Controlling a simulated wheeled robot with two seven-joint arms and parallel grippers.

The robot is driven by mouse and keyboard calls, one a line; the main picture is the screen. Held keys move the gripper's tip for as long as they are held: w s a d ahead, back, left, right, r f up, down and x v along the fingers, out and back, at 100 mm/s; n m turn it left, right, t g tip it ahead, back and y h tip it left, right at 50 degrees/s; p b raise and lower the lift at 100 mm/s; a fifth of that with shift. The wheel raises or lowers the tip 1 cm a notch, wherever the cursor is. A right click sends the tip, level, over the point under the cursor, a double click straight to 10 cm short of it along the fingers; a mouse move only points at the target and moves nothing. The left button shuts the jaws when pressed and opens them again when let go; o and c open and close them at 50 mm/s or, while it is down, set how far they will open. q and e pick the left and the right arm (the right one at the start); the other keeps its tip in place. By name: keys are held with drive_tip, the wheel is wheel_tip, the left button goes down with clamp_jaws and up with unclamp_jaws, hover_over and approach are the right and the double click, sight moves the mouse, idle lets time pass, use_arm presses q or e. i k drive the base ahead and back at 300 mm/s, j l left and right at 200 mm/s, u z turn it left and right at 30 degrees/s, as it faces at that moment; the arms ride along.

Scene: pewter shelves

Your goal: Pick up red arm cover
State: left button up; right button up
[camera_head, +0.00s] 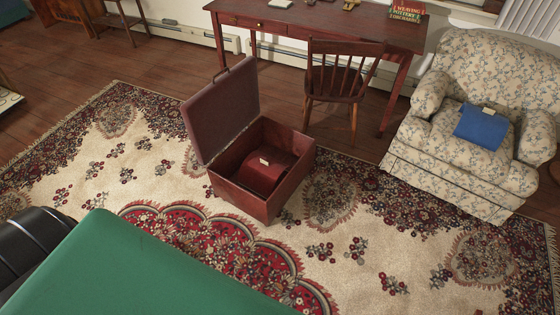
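The red arm cover (268,172) lies inside an open dark red box (246,196) on the rug. It is a curved dark red piece with a small pale tag on top. The box walls hide its lower part. The box lid (221,108) stands raised at the left side of the box. Neither of my grippers is in view.
A wooden chair (337,84) and a desk (290,22) stand behind the box. A floral armchair (480,75) at the right holds a blue tagged piece (482,126). A large green surface (130,270) fills the lower left. The patterned rug (400,255) is open in front and right.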

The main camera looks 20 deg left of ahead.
sight(259, 173)
drive_tip(key=i+j+u, duration=0.25)
drive_tip(key=i, duration=0.25)
drive_tip(key=i+l+u, duration=1.35)
drive_tip(key=l, duration=0.3)
